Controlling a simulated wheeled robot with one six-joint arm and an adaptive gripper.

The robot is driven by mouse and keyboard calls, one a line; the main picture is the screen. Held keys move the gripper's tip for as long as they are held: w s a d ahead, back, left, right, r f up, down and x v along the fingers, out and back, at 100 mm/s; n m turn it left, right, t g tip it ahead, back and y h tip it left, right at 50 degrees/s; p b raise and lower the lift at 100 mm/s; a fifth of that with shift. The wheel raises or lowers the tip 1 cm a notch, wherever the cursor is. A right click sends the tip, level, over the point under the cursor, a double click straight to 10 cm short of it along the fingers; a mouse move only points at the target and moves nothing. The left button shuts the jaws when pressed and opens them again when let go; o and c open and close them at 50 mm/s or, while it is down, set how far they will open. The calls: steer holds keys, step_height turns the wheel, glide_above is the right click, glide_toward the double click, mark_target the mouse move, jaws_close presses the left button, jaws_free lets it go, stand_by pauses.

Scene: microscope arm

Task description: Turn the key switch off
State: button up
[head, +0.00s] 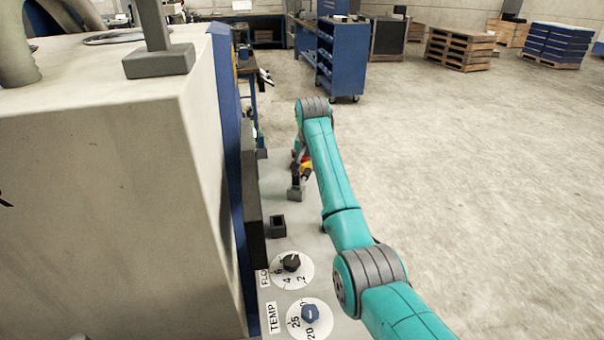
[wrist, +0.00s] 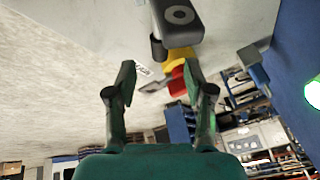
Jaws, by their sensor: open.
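I cannot make out a key switch for certain in either view. In the wrist view, my gripper (wrist: 160,80) is open, with nothing between its two fingertips. Just beyond the fingertips is a red and yellow part (wrist: 178,62), partly behind the right finger. Above it, nearer the camera, is a dark grey block (wrist: 180,16) with a round ring on its face and a short dark cylinder below. In the head view, the red and yellow part (head: 306,164) shows near my arm's end, and a grey block (head: 296,194) is beside it. My fingers are too small to judge there.
The grey panel carries a FLOW dial (head: 292,264) with a black knob, a TEMP dial (head: 310,316) with a blue knob, and a dark square socket (head: 278,227). A large beige machine (head: 110,190) stands left. A green light (wrist: 313,93) shows right.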

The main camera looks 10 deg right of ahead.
mark_target(305, 174)
steer(key=x, duration=0.8)
jaws_close()
